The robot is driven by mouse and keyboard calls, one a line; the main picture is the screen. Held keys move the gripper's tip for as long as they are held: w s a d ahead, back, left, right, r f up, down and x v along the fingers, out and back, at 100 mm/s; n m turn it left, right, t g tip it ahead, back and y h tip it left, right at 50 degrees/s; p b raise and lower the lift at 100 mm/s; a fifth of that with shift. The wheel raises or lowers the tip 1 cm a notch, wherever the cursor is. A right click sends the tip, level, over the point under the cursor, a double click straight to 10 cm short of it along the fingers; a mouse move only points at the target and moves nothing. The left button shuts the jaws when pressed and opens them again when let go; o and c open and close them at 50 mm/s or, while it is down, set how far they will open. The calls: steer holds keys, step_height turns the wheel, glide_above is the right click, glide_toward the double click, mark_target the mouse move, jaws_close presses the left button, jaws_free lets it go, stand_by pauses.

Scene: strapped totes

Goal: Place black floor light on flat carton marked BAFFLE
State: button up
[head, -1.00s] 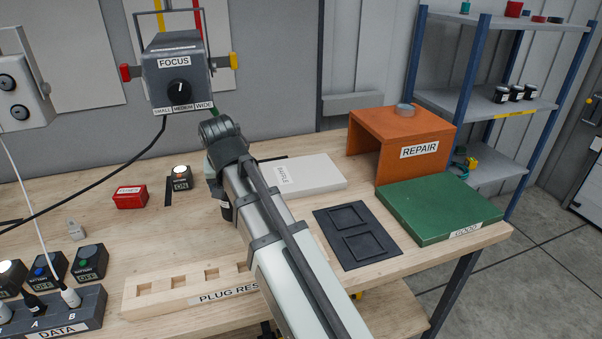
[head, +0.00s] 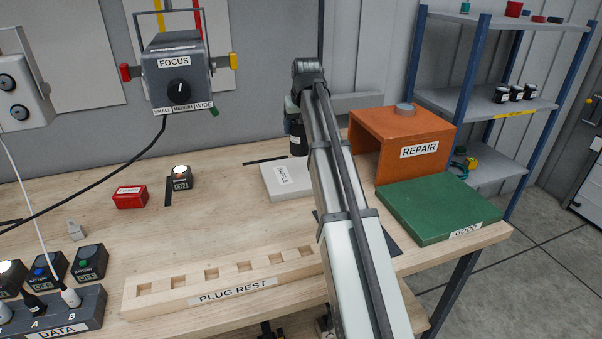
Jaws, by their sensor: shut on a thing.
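My gripper (head: 296,124) points down at the end of my arm, over the back of the bench. It is shut on a dark piece, which I take to be the black floor light (head: 298,145); the fingertips are hard to make out. The flat white carton marked BAFFLE (head: 273,183) lies on the bench just below and in front of it in the picture. My arm hides the carton's right part. The light's lower end shows near the carton's back edge; I cannot tell whether they touch.
An orange REPAIR stand (head: 363,150) and a green GOOD board (head: 440,208) lie right of my arm. A dark tray (head: 388,240) is mostly hidden by it. A wooden PLUG REST (head: 170,298) lies in front.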

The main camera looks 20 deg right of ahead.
mark_target(301, 147)
steer(key=shift+w+d+r+n, duration=0.2)
steer(key=shift+w+d+r, duration=0.05)
steer(key=shift+w, duration=0.3)
steer(key=shift+w+d+r+n, duration=0.2)
steer(key=shift+w+d+r, duration=0.05)
steer(key=shift+w, duration=0.25)
steer(key=shift+f, duration=4.9)
steer(key=shift+f, duration=0.1)
steer(key=o, duration=1.5)
steer(key=v, duration=1.2)
steer(key=shift+d, duration=0.25)
